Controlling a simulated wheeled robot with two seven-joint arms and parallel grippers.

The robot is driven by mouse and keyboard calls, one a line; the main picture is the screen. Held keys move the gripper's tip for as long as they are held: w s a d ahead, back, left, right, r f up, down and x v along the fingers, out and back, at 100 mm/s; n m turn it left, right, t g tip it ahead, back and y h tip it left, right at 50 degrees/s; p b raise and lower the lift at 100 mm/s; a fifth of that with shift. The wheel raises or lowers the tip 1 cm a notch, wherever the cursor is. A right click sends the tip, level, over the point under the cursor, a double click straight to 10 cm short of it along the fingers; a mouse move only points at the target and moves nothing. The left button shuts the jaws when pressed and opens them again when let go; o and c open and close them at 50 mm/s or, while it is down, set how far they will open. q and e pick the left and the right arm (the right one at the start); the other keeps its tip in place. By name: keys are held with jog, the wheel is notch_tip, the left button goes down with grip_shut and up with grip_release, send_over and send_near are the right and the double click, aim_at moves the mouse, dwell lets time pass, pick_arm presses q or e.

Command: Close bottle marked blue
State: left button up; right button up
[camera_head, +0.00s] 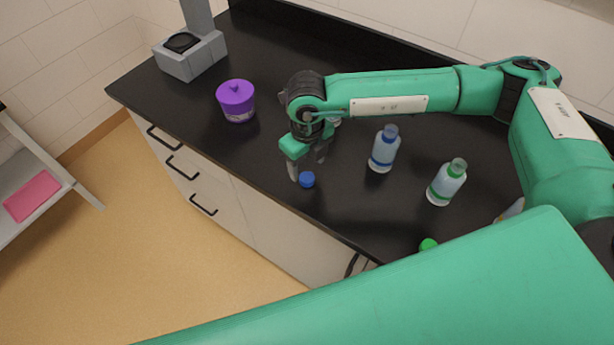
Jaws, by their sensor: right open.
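The bottle with a blue band (381,160) stands upright on the black counter, right of my right gripper and apart from it. Its neck looks bluish and see-through, with no solid cap visible on it. A blue cap (307,180) lies near the counter's front edge. My right gripper (308,168) is open and points down, its fingers just above and behind the blue cap. I cannot tell whether a finger touches the cap. My left gripper is not in view.
A bottle with a green band (443,187) stands farther right, and a green cap (428,244) lies near the front edge. Another bottle (513,209) is mostly hidden by my arm. A purple lidded jar (236,101) and a grey device (190,55) stand left.

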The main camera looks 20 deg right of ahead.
aim_at(308, 178)
jog(key=shift+f+p, duration=0.5)
jog(key=shift+p, duration=0.15)
notch_tip(308, 178, down, 4)
jog(key=shift+d+r+p, duration=0.15)
jog(key=shift+r+p, duration=0.1)
jog(key=shift+p, duration=0.45)
jog(key=shift+f, duration=0.35)
jog(key=c, duration=1.1)
